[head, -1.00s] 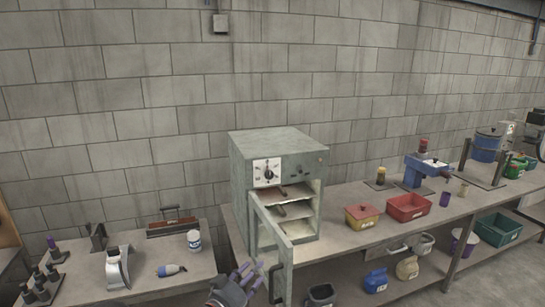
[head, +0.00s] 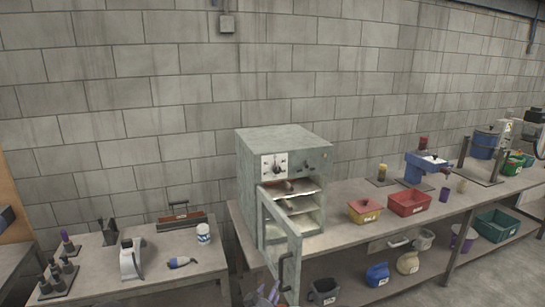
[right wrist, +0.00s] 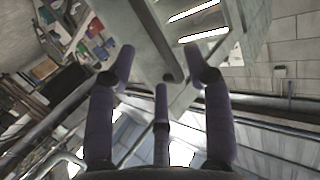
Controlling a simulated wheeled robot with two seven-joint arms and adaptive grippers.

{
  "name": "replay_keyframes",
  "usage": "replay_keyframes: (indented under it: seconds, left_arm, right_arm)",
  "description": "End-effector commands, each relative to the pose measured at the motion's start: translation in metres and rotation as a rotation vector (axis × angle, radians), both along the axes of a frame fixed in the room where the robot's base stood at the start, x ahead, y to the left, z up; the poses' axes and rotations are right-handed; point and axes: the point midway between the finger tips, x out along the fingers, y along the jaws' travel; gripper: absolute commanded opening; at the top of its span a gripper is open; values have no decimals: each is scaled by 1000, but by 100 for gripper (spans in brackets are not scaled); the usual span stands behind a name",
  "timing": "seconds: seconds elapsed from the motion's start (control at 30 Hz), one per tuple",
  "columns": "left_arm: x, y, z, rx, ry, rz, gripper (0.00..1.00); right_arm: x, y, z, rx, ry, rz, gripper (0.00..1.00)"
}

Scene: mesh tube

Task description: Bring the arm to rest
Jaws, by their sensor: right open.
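My right gripper (head: 268,293) shows only in part at the bottom edge of the head view, just left of the open oven door's lower part. In the right wrist view its purple fingers (right wrist: 163,65) are spread and hold nothing. The grey oven door (head: 280,232) and its dark bar handle (head: 285,271) stand in front of the cabinet. In the right wrist view a dark bar (right wrist: 165,45), likely that handle, lies beyond the fingers; I cannot tell whether they touch it. My left gripper is not in view.
The grey oven (head: 300,150) stands on a long bench with its shelves exposed. A yellow-and-red box (head: 364,212) and a red bin (head: 409,204) stand to its right. A side table at left holds a white can (head: 203,233) and a blue-and-white tool (head: 181,262). Jugs sit on the lower shelf.

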Motion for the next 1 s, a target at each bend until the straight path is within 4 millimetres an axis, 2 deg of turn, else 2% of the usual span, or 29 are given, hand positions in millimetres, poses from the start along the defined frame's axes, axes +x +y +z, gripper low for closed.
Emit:
replay_keyframes:
  seconds: [0.03,0.13,0.27,0.37,0.4,0.47,0.5,0.63,0.7,0.8,0.9,1.0]
  left_arm:
    - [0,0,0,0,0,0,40]
    - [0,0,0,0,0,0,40]
    - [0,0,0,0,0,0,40]
    - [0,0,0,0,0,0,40]
    - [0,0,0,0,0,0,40]
    - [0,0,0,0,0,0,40]
    - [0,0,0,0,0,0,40]
    - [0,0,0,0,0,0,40]
    - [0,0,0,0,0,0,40]
    - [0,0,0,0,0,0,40]
    - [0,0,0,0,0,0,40]
    - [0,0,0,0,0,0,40]
  right_arm:
    - [-1,-12,-23,10,46,23,51]
    - [-9,-30,-73,53,157,90,51]
    - [-42,-56,-147,143,351,173,51]
    - [-81,-73,-196,222,508,219,51]
    - [-100,-79,-214,256,574,232,51]
    - [-130,-87,-237,309,671,250,51]
    - [-152,-91,-251,345,737,259,51]
    - [-228,-101,-284,463,946,279,51]
    - [-267,-104,-293,522,1047,283,51]
    - [-312,-105,-299,589,1161,288,51]
    - [-343,-105,-299,633,1238,290,51]
    - [-358,-105,-299,655,1276,291,51]
